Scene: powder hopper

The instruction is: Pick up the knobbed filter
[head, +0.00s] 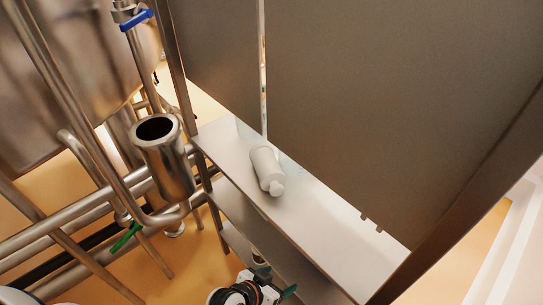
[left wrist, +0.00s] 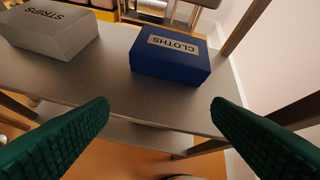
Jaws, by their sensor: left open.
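The knobbed filter (head: 264,163) is a white cylinder with a small round knob at its near end. It lies on its side on the upper white shelf in the head view. My left gripper (head: 276,279) is at the bottom of the head view, nearer to me than the filter and apart from it. In the left wrist view its two green fingers (left wrist: 160,108) are spread wide with nothing between them. The filter does not show in the left wrist view. My right gripper shows in neither view.
The shelf unit (head: 320,232) has a tall grey panel (head: 390,110) behind it. A steel vessel with an open top (head: 168,170) and pipes stand left. In the left wrist view, a grey STRIPS box (left wrist: 50,30) and a blue CLOTHS box (left wrist: 170,58) sit on a shelf (left wrist: 100,75).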

